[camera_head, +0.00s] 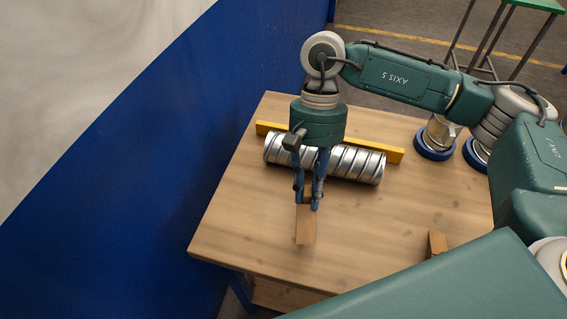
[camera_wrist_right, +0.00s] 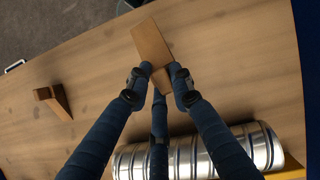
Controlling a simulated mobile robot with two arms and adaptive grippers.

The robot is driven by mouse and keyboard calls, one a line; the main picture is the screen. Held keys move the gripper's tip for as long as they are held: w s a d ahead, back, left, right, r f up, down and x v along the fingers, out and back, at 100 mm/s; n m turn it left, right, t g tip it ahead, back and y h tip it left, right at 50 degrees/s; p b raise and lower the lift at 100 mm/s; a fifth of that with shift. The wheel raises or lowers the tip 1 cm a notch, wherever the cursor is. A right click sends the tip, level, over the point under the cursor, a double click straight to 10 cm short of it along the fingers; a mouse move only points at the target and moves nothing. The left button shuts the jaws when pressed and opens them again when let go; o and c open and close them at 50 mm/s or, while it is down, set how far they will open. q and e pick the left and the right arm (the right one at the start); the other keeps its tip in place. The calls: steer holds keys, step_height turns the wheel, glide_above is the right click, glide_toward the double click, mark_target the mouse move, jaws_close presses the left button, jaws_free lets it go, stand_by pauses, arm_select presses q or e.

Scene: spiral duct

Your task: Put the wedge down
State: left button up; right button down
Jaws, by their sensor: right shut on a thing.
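A brown wooden wedge (camera_head: 306,228) is between the fingertips of my right gripper (camera_head: 308,200) and sticks out toward the front of the table. In the right wrist view the wedge (camera_wrist_right: 152,44) sits between the fingers of my right gripper (camera_wrist_right: 163,78), which is shut on it. I cannot tell whether the wedge touches the tabletop. A silver spiral duct (camera_head: 345,162) lies on its side on the table behind the gripper. It also shows in the right wrist view (camera_wrist_right: 200,155). My left gripper is not in view.
A second brown wedge (camera_head: 436,244) stands on the wooden table (camera_head: 250,215) at the front right. A yellow bar (camera_head: 392,154) lies along the duct's far side. The table's left front area is clear. A blue wall (camera_head: 130,170) rises at the left.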

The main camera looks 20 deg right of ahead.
steer(key=w+a+m+t+y+p, duration=0.35)
steer(key=w+m+t, duration=0.2)
steer(key=m, duration=1.05)
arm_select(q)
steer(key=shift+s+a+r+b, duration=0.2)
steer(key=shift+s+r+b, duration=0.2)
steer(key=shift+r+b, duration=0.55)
arm_select(e)
steer(key=shift+h, duration=0.45)
steer(key=shift+w+d+f, duration=0.1)
steer(key=shift+d+f, duration=0.05)
steer(key=shift+f, duration=0.9)
steer(key=shift+w+d+f, duration=0.1)
steer(key=shift+f, duration=0.95)
steer(key=shift+w+d+f, duration=0.1)
steer(key=shift+d+f, duration=0.05)
steer(key=shift+f, duration=0.9)
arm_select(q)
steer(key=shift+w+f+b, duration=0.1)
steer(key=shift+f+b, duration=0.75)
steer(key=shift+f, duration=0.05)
arm_select(e)
steer(key=shift+f, duration=0.6)
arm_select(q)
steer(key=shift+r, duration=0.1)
arm_select(e)
steer(key=c, duration=1.5)
jaws_free()
steer(key=shift+o, duration=0.2)
steer(key=shift+r, duration=0.1)
